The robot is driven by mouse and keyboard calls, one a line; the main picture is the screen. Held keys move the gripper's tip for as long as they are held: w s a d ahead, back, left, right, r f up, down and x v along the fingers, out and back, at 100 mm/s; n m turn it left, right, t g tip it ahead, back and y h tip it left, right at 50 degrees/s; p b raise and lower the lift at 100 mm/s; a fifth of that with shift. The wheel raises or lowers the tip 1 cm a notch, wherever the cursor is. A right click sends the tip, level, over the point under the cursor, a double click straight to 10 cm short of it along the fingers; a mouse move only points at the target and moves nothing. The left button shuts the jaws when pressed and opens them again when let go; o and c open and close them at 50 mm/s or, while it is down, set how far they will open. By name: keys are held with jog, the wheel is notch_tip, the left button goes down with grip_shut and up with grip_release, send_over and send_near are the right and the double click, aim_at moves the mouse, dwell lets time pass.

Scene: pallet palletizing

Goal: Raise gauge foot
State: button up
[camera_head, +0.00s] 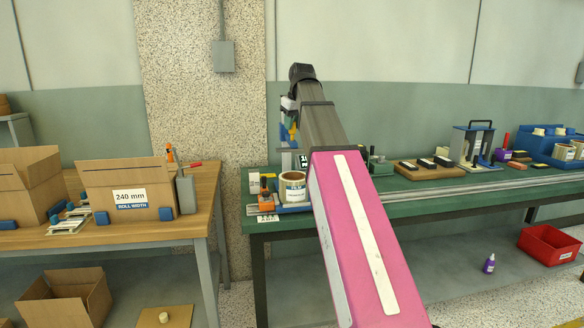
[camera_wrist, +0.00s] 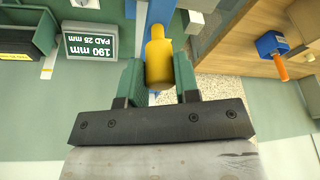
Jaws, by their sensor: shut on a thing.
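My gripper (camera_wrist: 157,82) shows in the wrist view with its two green fingers on either side of a yellow knob-shaped piece (camera_wrist: 158,55). It is shut on this piece. A blue upright part (camera_wrist: 156,12) lies directly beyond the yellow piece; I cannot tell how they join. In the head view the yellow piece (camera_head: 292,132) shows small beside my dark forearm, above the left end of the green bench. My fingers are mostly hidden there. Which part is the gauge foot is not clearly marked, and its underside is hidden.
On the green bench (camera_head: 440,190) stand a white roll (camera_head: 292,187), a sign reading 190 mm, pad 25 mm (camera_wrist: 90,42), a wooden block tray (camera_head: 428,169) and blue bins (camera_head: 551,146). A wooden bench with a 240 mm carton (camera_head: 125,190) stands left, across a gap.

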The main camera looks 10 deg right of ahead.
jog(key=o, duration=0.9)
jog(key=shift+r, duration=0.1)
jog(key=shift+r, duration=3.5)
